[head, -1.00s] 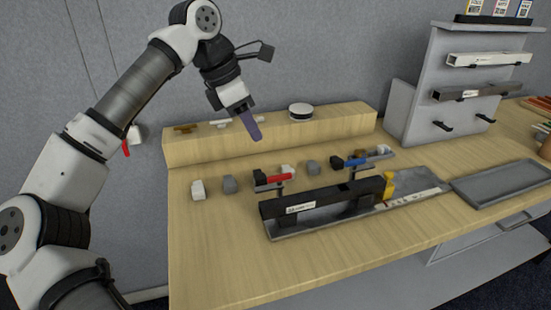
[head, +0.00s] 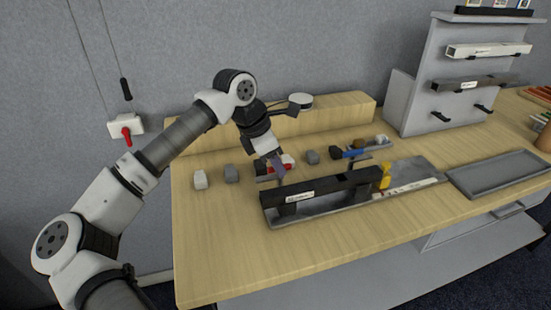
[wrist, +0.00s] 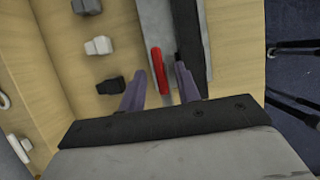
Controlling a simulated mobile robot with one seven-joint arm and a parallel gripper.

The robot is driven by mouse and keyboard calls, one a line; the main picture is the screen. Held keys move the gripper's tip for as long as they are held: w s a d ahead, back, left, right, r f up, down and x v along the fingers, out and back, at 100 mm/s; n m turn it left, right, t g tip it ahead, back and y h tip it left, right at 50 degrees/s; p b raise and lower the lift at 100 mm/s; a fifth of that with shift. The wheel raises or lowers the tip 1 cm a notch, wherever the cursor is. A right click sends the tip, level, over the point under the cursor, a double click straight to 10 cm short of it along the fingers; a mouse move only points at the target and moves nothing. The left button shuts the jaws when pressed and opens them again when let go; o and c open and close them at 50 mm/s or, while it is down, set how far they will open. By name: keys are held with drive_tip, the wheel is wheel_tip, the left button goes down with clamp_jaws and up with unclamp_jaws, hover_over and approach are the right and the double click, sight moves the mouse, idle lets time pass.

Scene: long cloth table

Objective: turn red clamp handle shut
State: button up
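The red clamp handle (wrist: 157,66) lies lengthwise between my fingers in the wrist view. In the head view only parts of the red handle (head: 288,168) show, behind my fingers. My gripper (wrist: 161,70) is open, one finger on each side of the handle, with a visible gap at each side. In the head view my gripper (head: 277,172) points down over the clamp at the left end of the black bar (head: 330,187). I cannot tell how far down the fingers reach beside the handle. A second clamp with a blue handle (head: 354,153) stands further right.
The bar lies in a grey fixture tray (head: 412,170), with a yellow piece (head: 385,177) at its right end. An empty grey tray (head: 500,175) is at right. The front table area is clear.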

clamp_jaws()
drive_tip(key=shift+f+n+b, duration=0.1)
drive_tip(key=shift+n+b, duration=0.2)
drive_tip(key=shift+b, duration=0.25)
drive_tip(key=n+t+b, duration=0.1)
drive_tip(key=n+b, duration=0.1)
drive_tip(key=b, duration=0.2)
drive_tip(key=shift+s+f+y, duration=0.1)
drive_tip(key=shift+f+y, duration=0.1)
drive_tip(key=shift+y, duration=0.2)
drive_tip(key=n+b, duration=0.2)
drive_tip(key=b, duration=0.1)
drive_tip(key=n+t+y+b, duration=0.1)
drive_tip(key=n+b, duration=0.1)
drive_tip(key=n, duration=0.1)
drive_tip(key=shift+s+d+b, duration=0.15)
drive_tip(key=shift+d+b, duration=0.05)
drive_tip(key=shift+b, duration=0.2)
drive_tip(key=n+y+b, duration=0.1)
drive_tip(key=n+b, duration=0.1)
drive_tip(key=n, duration=0.1)
drive_tip(key=n+y+b, duration=0.1)
drive_tip(key=n+b, duration=0.1)
drive_tip(key=n, duration=0.1)
drive_tip(key=d+n+t+y+b, duration=0.1)
drive_tip(key=n+y+b, duration=0.1)
drive_tip(key=n, duration=0.2)
drive_tip(key=shift+r, duration=0.35)
drive_tip(key=shift+n, duration=0.3)
